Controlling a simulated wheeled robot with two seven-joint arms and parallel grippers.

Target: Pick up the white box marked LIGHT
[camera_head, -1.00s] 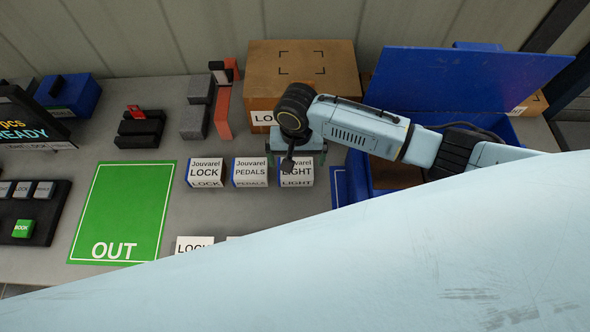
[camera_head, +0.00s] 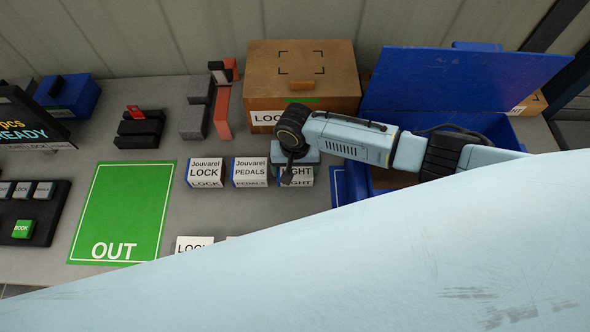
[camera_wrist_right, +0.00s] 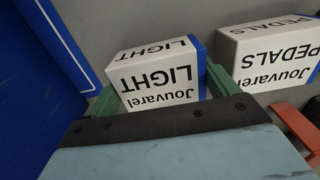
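The white box marked LIGHT (camera_head: 301,177), with a blue side, stands at the right end of a row of similar boxes, partly covered by my right gripper (camera_head: 289,170) in the head view. In the right wrist view the LIGHT box (camera_wrist_right: 155,78) lies between the two green fingers of my right gripper (camera_wrist_right: 163,88). One finger is on each side of it, and the gripper looks open. Whether a finger touches the box is hard to tell. My left gripper is not in view.
The PEDALS box (camera_head: 250,173) stands close left of it, then the LOCK box (camera_head: 205,173). A blue lidded bin (camera_head: 345,187) is close on the right. A cardboard box (camera_head: 350,95) stands behind. The green OUT mat (camera_head: 122,210) is clear.

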